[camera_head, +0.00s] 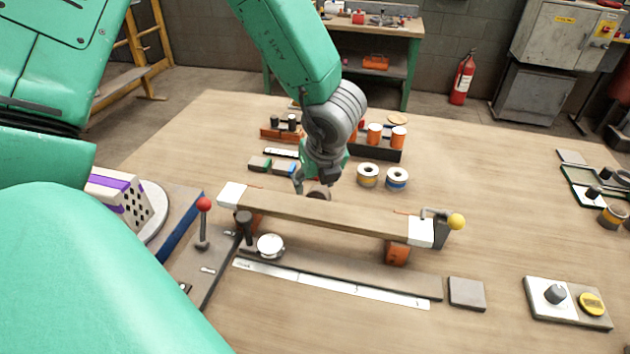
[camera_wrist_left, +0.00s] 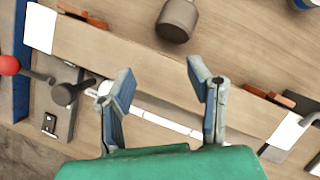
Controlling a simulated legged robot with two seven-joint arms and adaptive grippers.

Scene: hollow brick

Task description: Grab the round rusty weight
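The round rusty weight (camera_wrist_left: 177,20) is a brown-grey cylinder with a rounded end, standing on the wooden table at the top of the left wrist view. In the head view only a small dark brown part of it (camera_head: 319,191) shows behind the wooden beam, mostly hidden by my left gripper (camera_head: 314,183). In the left wrist view my left gripper (camera_wrist_left: 162,78) has its two fingers wide apart with nothing between them. The weight is beyond the fingertips, apart from them. My right gripper is not in view.
A wooden beam (camera_head: 330,214) with white ends lies on orange supports close to the gripper. Two ring-shaped spools (camera_head: 368,175) stand right of it, with a dark tray of orange cylinders (camera_head: 381,153) behind. A red-knobbed lever (camera_head: 203,222) stands left. The table's right middle is clear.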

